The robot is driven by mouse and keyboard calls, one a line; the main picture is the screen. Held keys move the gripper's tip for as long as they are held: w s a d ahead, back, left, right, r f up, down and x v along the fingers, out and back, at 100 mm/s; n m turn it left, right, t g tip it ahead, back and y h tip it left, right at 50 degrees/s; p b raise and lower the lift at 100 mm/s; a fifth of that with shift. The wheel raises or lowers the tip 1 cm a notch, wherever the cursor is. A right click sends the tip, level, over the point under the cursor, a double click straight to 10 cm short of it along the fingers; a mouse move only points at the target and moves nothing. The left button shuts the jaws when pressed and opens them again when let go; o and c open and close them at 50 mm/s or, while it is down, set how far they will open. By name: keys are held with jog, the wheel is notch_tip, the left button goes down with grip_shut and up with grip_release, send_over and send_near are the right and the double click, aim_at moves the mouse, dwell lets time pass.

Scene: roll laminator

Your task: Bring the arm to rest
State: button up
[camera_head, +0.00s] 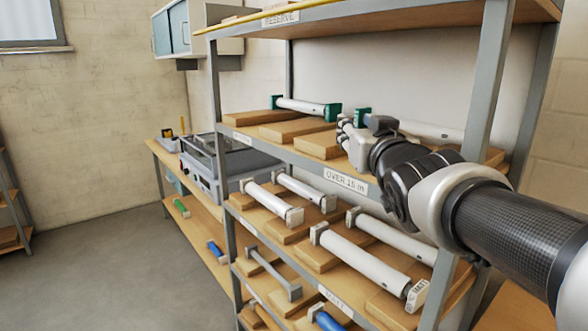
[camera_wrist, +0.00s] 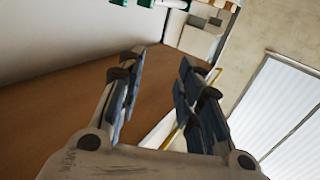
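My arm reaches in from the right of the head view. My gripper (camera_head: 352,140) is at the middle shelf level, near a roll with green end pieces (camera_head: 430,131). I cannot tell whether it touches anything there. In the wrist view my gripper's two dark finger pads (camera_wrist: 160,92) stand apart with a clear gap. No object is held between them.
The shelving unit (camera_head: 490,70) holds several rolls on wooden blocks, including a green-ended roll (camera_head: 308,106) and white rolls (camera_head: 365,262). A grey machine (camera_head: 205,165) stands on a bench to the left. The floor (camera_head: 110,265) at left is clear.

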jog(key=s+d+f+m+g+h, duration=0.1)
jog(key=s+f+g, duration=1.2)
jog(key=s+f, duration=1.8)
jog(key=s+d, duration=0.1)
jog(key=s, duration=0.2)
jog(key=shift+d+g+h, duration=0.2)
jog(key=shift+g+h, duration=0.1)
jog(key=shift+r, duration=0.1)
